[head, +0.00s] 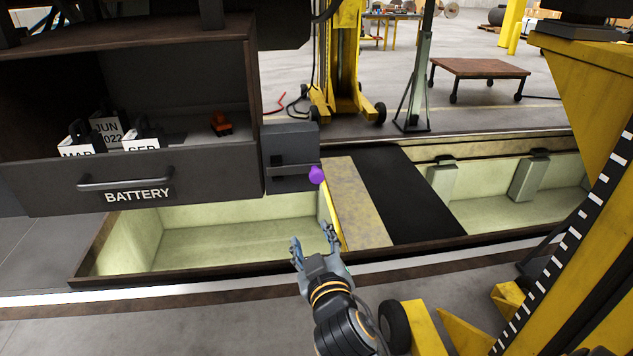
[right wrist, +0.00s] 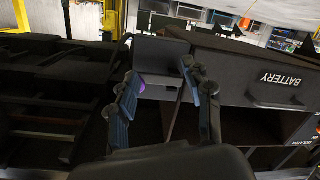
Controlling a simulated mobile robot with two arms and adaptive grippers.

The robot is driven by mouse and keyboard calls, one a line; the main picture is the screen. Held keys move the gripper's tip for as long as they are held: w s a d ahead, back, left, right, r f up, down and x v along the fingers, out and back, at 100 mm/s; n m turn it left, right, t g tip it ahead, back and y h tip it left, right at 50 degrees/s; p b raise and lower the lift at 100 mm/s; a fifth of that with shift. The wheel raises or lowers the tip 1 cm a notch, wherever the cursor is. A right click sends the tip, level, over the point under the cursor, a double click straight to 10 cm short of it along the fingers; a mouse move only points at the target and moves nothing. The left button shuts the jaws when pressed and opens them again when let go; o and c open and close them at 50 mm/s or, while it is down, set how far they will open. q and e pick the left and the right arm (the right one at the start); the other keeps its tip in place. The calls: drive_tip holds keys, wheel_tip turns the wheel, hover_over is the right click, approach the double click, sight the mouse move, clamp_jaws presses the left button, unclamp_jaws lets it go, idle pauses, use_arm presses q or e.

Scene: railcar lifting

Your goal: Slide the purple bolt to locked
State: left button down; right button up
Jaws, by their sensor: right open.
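The purple bolt (head: 317,175) is a small round knob at the lower right corner of a dark housing (head: 290,146), which sits at the right end of the battery box. My right gripper (head: 312,236) is open and empty, below and apart from the bolt in the head view, with its fingers pointing up toward it. In the right wrist view the bolt (right wrist: 141,88) shows just beside the left finger, partly hidden by it, with the housing (right wrist: 160,54) beyond the open fingers (right wrist: 158,72). My left gripper is not in view.
The BATTERY drawer (head: 135,182) with its handle is left of the housing; date cards stand above it. A lit pit (head: 225,240) lies below. A yellow lifting jack (head: 590,130) stands at the right.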

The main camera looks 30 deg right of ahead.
drive_tip(key=m+t+h, duration=0.1)
approach(317, 179)
drive_tip(key=v, duration=0.3)
drive_tip(key=x, duration=1.3)
drive_tip(key=shift+w+d, duration=0.15)
drive_tip(key=shift+w, duration=0.2)
clamp_jaws()
